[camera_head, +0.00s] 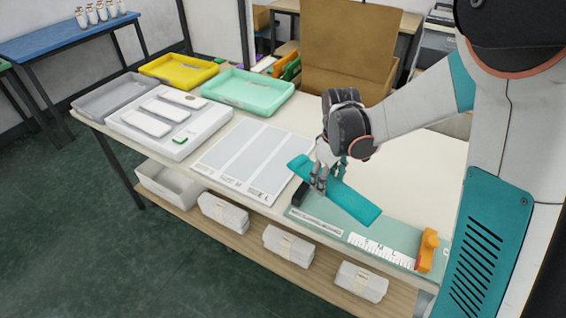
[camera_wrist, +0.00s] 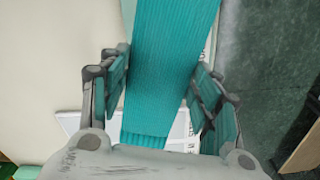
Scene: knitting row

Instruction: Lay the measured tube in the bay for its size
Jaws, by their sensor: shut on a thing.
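The teal knitted tube (camera_head: 354,203) is a flat ribbed strip. My gripper (camera_head: 322,182) is shut on it around its middle and holds it slanted above the measuring board. In the wrist view the tube (camera_wrist: 172,60) runs lengthwise between the two teal finger pads of my gripper (camera_wrist: 162,85). The measuring board (camera_head: 340,230) is pale green, with a white scale (camera_head: 382,247), an orange block (camera_head: 428,250) at its right end and a black block at its left. A pale board with several long bays (camera_head: 243,160) lies to the left; the bays look empty. Their printed labels are too small to read.
A white tray with several pale pieces (camera_head: 212,124) stands left of the bays. Behind it are grey (camera_head: 85,103), yellow (camera_head: 180,84) and mint (camera_head: 282,96) trays. A brown carton (camera_head: 345,40) stands behind the table. White bundles (camera_head: 289,245) lie on the lower shelf.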

